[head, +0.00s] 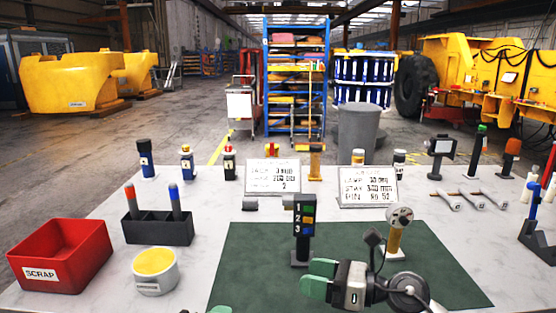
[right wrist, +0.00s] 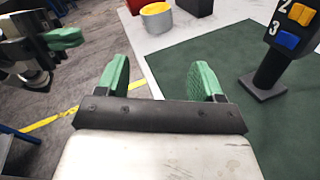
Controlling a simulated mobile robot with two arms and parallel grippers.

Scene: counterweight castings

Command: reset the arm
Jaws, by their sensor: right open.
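My right gripper (head: 317,277) is over the front of the green mat (head: 262,250) in the head view, its green fingers pointing left. In the right wrist view the right gripper (right wrist: 162,80) has its two green fingers wide apart with nothing between them. My left gripper (right wrist: 62,40) shows at the upper left of the right wrist view, off the table over the floor. Only a green tip of the left gripper (head: 220,309) shows at the bottom edge of the head view, so its opening is unclear.
A post with numbered buttons (head: 303,228) stands on the mat, just behind the right gripper. A yellow-handled tool (head: 395,235) stands to its right. A red scrap bin (head: 62,255), a yellow-topped tub (head: 155,270) and a dark holder (head: 158,228) stand at the left.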

